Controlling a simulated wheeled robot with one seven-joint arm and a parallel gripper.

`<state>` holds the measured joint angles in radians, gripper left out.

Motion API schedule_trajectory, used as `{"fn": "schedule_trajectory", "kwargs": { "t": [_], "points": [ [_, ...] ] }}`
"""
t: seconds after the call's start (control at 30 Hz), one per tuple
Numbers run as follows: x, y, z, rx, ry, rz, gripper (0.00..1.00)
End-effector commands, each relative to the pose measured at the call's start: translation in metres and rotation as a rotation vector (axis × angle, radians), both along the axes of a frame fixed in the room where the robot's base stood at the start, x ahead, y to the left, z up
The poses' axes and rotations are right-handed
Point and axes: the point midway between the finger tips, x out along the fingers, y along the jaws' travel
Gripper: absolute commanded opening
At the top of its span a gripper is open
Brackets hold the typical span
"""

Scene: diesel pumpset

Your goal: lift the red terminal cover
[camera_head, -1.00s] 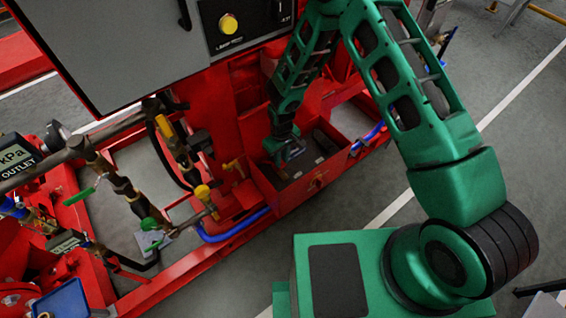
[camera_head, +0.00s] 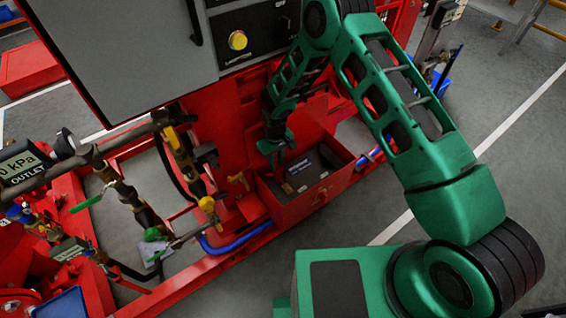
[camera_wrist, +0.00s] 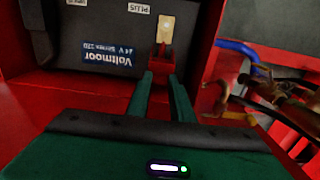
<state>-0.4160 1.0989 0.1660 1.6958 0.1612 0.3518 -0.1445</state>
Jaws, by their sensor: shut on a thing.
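The red terminal cover (camera_wrist: 162,60) is small and sits between the tips of my gripper (camera_wrist: 162,76) in the wrist view. My gripper is shut on it. Just beyond it, a pale, bright terminal (camera_wrist: 165,30) lies bare on the dark battery (camera_wrist: 95,30), near the PLUS label. I cannot tell whether the cover still touches the battery. In the head view my gripper (camera_head: 279,157) is over the left part of the red battery box (camera_head: 310,199), and the battery (camera_head: 312,167) shows inside. The cover is too small to make out there.
The red panel of the pumpset (camera_head: 228,110) rises close behind and left of the box. Brass valves and pipes (camera_head: 208,204) and a blue hose (camera_head: 235,238) lie left of it; pipes also show at right in the wrist view. Open floor (camera_head: 375,200) lies right of the box.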

Motion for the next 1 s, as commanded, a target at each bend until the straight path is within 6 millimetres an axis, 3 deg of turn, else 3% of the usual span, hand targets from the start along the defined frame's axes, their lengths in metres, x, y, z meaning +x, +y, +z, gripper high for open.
{"fn": "schedule_trajectory", "kwargs": {
  "t": [0.03, 0.1, 0.53, 0.57, 0.63, 1.0],
  "points": [
    [0.0089, 0.0136, 0.0034, 0.018, -0.024, 0.008, 0.0],
    [0.0084, 0.0176, 0.0028, 0.017, -0.024, 0.012, 0.0],
    [0.0072, 0.023, 0.0018, 0.018, -0.023, 0.019, 0.0],
    [0.0071, 0.0231, 0.0018, 0.018, -0.023, 0.019, 0.22],
    [0.0066, 0.0228, 0.0015, 0.017, -0.022, 0.019, 0.39],
    [0.0049, 0.0176, 0.0033, 0.008, -0.017, 0.015, 0.39]
  ]
}}
